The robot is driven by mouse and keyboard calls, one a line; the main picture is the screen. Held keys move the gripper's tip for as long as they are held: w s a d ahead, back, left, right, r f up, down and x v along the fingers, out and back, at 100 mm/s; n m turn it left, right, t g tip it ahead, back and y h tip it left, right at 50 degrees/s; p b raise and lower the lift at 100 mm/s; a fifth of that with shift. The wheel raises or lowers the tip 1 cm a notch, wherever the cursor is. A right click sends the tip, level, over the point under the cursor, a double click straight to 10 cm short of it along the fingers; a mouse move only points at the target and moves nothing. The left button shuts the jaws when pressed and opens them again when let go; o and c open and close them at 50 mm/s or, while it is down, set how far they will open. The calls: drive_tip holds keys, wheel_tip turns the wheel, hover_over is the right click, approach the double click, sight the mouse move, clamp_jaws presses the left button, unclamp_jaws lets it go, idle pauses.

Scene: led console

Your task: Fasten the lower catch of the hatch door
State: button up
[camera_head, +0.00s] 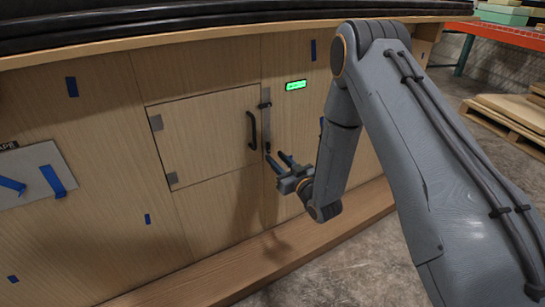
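The hatch door (208,136) is a square wooden panel in the console front, lying about flush with it. It has grey hinges on its left edge and a black bar handle (252,130) near its right edge. A dark upper catch (264,105) sits on the right edge, by a grey upright strip. A small dark lower catch (267,149) shows at the strip's lower end; its exact position is too small to tell. My gripper (274,156) is just below and right of the lower catch, fingers apart and empty, pointing up-left. Contact cannot be told.
A lit green display (296,85) is on the panel right of the hatch. A wooden ledge (215,279) runs along the console's foot. Blue tape pieces dot the front. Pallets (508,118) stand on the floor at right.

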sight(269, 151)
drive_tip(key=shift+x, duration=1.8)
clamp_jaws()
